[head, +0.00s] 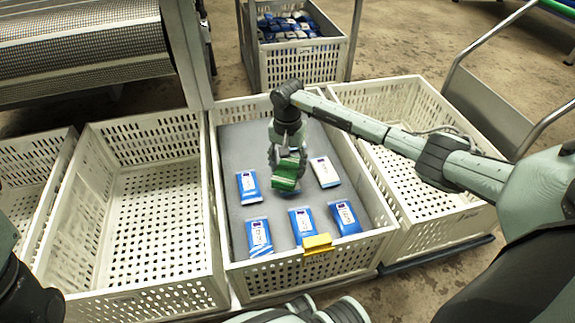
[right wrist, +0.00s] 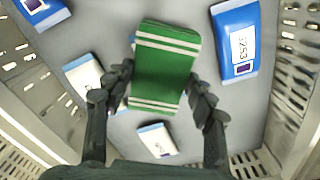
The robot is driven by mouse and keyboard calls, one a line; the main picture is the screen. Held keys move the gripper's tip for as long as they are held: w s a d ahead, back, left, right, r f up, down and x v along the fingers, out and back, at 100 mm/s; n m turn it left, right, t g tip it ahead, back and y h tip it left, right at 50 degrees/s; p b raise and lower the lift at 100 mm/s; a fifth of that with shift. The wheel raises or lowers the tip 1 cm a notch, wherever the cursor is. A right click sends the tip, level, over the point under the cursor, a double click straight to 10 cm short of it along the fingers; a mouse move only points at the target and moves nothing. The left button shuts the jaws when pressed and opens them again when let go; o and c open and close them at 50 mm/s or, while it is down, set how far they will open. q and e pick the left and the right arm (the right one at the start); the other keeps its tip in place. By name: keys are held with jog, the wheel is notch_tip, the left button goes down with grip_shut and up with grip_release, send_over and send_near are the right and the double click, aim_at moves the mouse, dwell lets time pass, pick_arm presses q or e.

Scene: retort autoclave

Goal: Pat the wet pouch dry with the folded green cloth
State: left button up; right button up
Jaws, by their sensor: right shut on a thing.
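The folded green cloth (head: 286,181) with white stripes is held in my right gripper (head: 289,168), above the grey liner of the middle crate. In the right wrist view the cloth (right wrist: 163,68) sits between the two fingers. Several blue-and-white pouches lie around it: left (head: 248,187), right (head: 324,172), front left (head: 258,238), front middle (head: 302,223) and front right (head: 345,217). The front left pouch shows pale streaks; I cannot tell which pouch is wet. The cloth appears apart from these visible pouches. My left gripper is not in view.
The middle crate (head: 295,270) has raised slotted walls and a yellow tag (head: 318,244) on its front rim. Empty crates stand left (head: 130,297) and right (head: 440,236). A crate of pouches (head: 301,66) stands behind. A metal cart handle (head: 490,50) is at right.

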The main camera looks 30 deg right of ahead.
jog(key=shift+f+b, duration=0.65)
jog(key=shift+f, duration=0.05)
dwell(2.0)
jog(key=shift+r+p, duration=2.3)
jog(key=shift+r, duration=1.3)
